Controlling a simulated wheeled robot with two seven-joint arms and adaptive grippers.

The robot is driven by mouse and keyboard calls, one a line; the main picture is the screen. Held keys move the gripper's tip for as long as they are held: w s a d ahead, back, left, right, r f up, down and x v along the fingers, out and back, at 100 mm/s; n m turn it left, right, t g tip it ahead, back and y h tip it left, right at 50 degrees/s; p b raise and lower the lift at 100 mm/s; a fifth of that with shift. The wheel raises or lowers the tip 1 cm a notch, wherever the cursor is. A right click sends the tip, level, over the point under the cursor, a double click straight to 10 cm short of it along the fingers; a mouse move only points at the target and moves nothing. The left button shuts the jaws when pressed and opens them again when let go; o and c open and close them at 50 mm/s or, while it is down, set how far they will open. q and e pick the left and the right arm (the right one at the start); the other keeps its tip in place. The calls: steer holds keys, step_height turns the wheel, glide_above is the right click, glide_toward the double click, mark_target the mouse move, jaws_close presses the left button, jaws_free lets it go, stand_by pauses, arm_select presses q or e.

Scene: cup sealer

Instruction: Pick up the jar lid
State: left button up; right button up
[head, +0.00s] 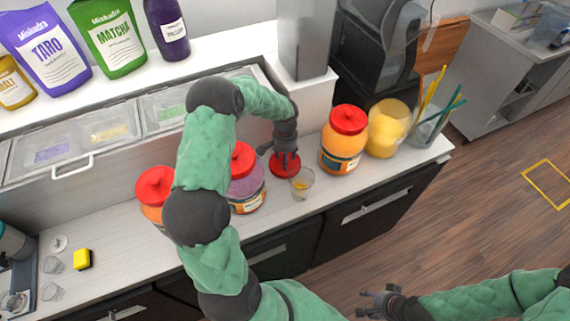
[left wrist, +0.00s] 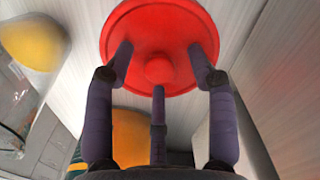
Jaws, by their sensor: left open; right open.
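The red jar lid (head: 285,173) lies on the counter between the purple jar and the orange jar. It also fills the top middle of the left wrist view (left wrist: 160,28), with its round knob toward me. My left gripper (head: 286,158) is right over the lid, its three fingers (left wrist: 160,65) spread around the knob. It is open; I cannot tell whether the fingertips touch the lid. A yellow jar (head: 387,130) without a red lid stands right of the orange jar. My right gripper (head: 381,303) is open and empty, low in front of the counter.
A small glass cup (head: 302,183) stands just right of the lid. The orange jar (head: 341,156) and the purple jar (head: 247,192), both red-lidded, stand on either side. Another red-lidded jar (head: 153,191) is partly behind my left arm. A glass with straws (head: 430,125) is at the counter's right end.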

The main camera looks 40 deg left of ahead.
arm_select(q)
jaws_close()
steer(key=shift+r, duration=0.1)
